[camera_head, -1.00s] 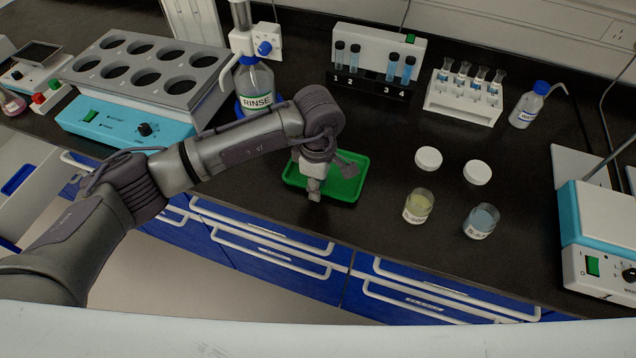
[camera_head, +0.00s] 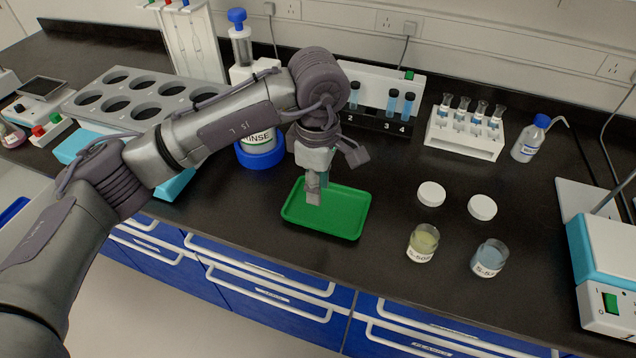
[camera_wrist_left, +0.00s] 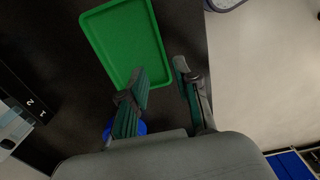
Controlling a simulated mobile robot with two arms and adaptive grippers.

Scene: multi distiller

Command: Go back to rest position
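My left arm reaches in from the left in the head view, and its gripper (camera_head: 314,196) points down in front of the left part of the green tray (camera_head: 345,222). In the left wrist view the gripper's two fingers (camera_wrist_left: 160,68) stand apart with nothing between them. The green tray, also in that view (camera_wrist_left: 118,40), looks empty and lies beyond the fingers. My right gripper is not in view.
Two beakers (camera_head: 423,242) (camera_head: 489,258) and two white lids (camera_head: 431,194) (camera_head: 482,207) stand right of the tray. Tube racks (camera_head: 376,121) (camera_head: 463,135) and a wash bottle (camera_head: 530,138) stand at the back.

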